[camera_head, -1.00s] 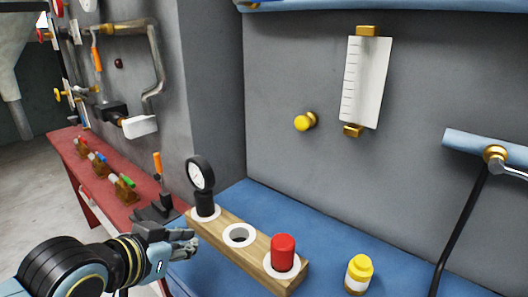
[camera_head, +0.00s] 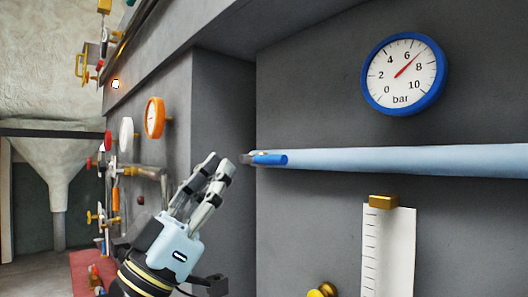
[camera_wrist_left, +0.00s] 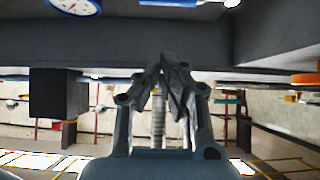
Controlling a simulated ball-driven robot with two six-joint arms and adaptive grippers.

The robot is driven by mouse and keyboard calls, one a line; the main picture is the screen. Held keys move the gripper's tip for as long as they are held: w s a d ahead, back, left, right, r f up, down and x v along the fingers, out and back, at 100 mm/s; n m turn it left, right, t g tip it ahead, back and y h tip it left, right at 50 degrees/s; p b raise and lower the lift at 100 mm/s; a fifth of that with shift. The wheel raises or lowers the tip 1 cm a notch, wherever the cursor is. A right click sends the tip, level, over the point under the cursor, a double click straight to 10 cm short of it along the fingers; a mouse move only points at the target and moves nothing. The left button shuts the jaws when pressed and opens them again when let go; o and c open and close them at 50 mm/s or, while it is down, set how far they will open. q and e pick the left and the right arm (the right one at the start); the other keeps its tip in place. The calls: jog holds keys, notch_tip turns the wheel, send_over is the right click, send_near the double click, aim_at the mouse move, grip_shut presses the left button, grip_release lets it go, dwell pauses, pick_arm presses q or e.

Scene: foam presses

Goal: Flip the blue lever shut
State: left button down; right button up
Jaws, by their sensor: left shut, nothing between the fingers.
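The blue lever (camera_head: 270,159) shows at the left end of the light blue pipe (camera_head: 400,161) on the grey wall. Its short handle points right and looks roughly in line with the pipe. My left gripper (camera_head: 219,165) is raised just left of the lever, fingers pointing up and to the right. Its fingers are shut and empty, and a small gap shows between the fingertips and the lever. In the left wrist view, the shut fingers (camera_wrist_left: 172,65) point up towards the dark wall. My right gripper is not in view.
A blue-rimmed pressure gauge (camera_head: 404,74) hangs above the pipe. Below it are a white scale (camera_head: 388,250) and a yellow knob (camera_head: 323,290). An orange gauge (camera_head: 154,117) and other fittings line the wall to the left.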

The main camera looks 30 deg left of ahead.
pick_arm(q)
notch_tip(320, 180, up, 8)
jog(key=p, duration=0.4)
send_over(262, 160)
jog(key=s, duration=0.3)
jog(key=f, duration=0.3)
jog(key=d+f, duration=0.1)
jog(key=shift+w+f, duration=0.2)
jog(key=shift+w, duration=0.05)
